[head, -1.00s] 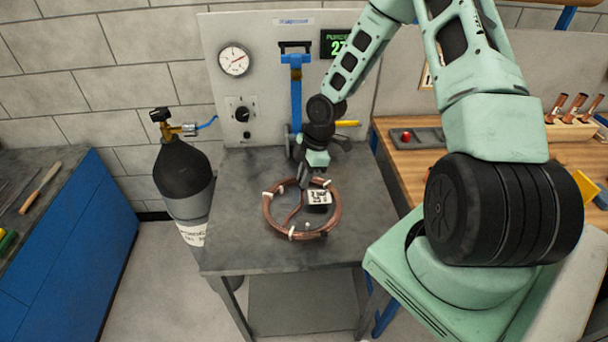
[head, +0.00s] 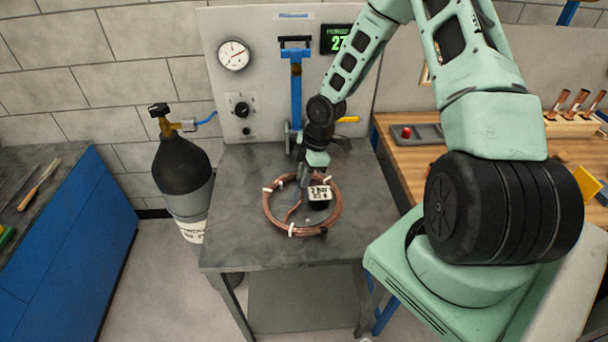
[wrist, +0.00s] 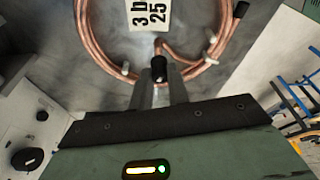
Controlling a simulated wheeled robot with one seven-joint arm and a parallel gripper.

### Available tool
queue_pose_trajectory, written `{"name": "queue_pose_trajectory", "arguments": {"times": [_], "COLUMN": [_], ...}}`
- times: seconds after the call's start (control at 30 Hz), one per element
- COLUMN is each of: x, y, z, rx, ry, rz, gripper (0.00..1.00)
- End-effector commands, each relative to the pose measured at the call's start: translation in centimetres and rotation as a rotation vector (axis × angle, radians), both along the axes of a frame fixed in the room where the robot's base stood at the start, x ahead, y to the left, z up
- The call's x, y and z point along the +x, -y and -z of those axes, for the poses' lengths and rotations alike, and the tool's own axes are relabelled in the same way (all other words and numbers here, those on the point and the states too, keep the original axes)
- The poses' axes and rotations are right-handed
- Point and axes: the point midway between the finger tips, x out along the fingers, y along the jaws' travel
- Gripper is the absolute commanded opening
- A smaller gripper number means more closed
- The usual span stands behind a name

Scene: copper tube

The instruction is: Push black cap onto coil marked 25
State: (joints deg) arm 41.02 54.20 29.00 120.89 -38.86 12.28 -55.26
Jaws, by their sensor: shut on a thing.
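The copper coil (head: 338,217) marked 25 lies flat on the grey bench, bound with white ties. Its white tag (head: 320,192) reads 25 in the wrist view (wrist: 149,13). My gripper (head: 303,184) points down inside the ring. In the wrist view my gripper (wrist: 158,84) is shut on a black cap (wrist: 158,68). The cap meets the coil's inner tube end (wrist: 163,47); how far it sits over the tube is hidden. Another black cap (wrist: 241,9) is on the tube's other end at the upper right of the wrist view.
The grey bench (head: 235,215) has bare room around the coil. A panel with a gauge (head: 234,55) and blue post (head: 295,90) stands behind. A gas cylinder (head: 180,180) is at the left. A wooden bench (head: 400,165) is at the right.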

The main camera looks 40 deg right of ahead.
Motion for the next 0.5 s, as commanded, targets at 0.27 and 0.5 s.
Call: {"name": "queue_pose_trajectory", "arguments": {"times": [0.27, 0.5], "x": [0.0, 0.0], "y": [0.0, 0.0], "z": [0.8, 1.3], "rx": [0.000, 0.000], "ry": [0.000, 0.000], "rz": [0.000, 0.000], "gripper": [0.00, 0.00]}}
